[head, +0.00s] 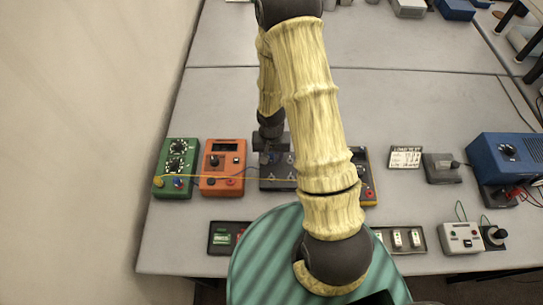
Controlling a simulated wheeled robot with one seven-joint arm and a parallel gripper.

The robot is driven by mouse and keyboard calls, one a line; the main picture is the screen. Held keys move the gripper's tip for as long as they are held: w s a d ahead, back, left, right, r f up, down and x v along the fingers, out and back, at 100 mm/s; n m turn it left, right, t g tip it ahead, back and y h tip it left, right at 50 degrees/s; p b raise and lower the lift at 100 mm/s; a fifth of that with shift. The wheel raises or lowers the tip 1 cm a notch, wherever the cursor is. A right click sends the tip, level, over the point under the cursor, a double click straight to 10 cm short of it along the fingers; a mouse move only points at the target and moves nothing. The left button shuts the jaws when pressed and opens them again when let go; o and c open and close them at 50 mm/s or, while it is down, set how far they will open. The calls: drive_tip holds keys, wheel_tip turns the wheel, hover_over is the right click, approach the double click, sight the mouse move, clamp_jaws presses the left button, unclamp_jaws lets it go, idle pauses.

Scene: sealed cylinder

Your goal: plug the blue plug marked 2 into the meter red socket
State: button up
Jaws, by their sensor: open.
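An orange box (222,167) with a small display and a red socket (230,182) on its lower face stands left of centre; it looks like a meter. A green box (175,167) with two dials stands to its left, with a small blue piece (178,182) at its lower edge. I cannot read any mark, so I cannot tell whether this is plug 2. A yellow lead (215,178) runs from the green box across the orange box to a dark panel (272,184). My gripper (269,147) is open, low over that panel's back edge; its fingertips are hard to make out.
My arm hides part of the dark panel and of a yellow-edged device (368,178). Small trays (222,250) lie in front. The table behind is mostly clear.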

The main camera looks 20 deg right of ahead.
sight(271, 154)
drive_tip(key=shift+c, duration=0.4)
clamp_jaws()
drive_tip(key=shift+r, duration=0.15)
drive_tip(key=shift+r+p, duration=2.4)
drive_tip(key=shift+r, duration=0.5)
drive_tip(key=shift+f, duration=0.1)
